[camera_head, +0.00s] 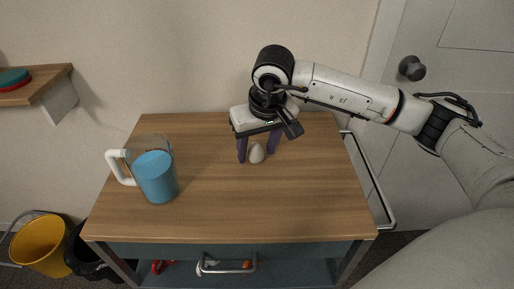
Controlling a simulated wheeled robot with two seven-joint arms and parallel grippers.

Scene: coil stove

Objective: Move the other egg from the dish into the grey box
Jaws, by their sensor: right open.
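A pale grey-beige egg (256,154) is at the back middle of the wooden table top. My right gripper (257,152) reaches down over it from the right. Its two purple fingers are open, one on each side of the egg; I cannot tell whether they touch it. I cannot make out a dish under or around the egg. I see no grey box that I can be sure of. My left gripper is out of view.
A clear jug (156,178) with blue contents and a white handle stands at the table's left. The table top (270,205) is bare at front and right. Below its front edge is a metal handle (227,268). A yellow bucket (40,246) stands on the floor at left.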

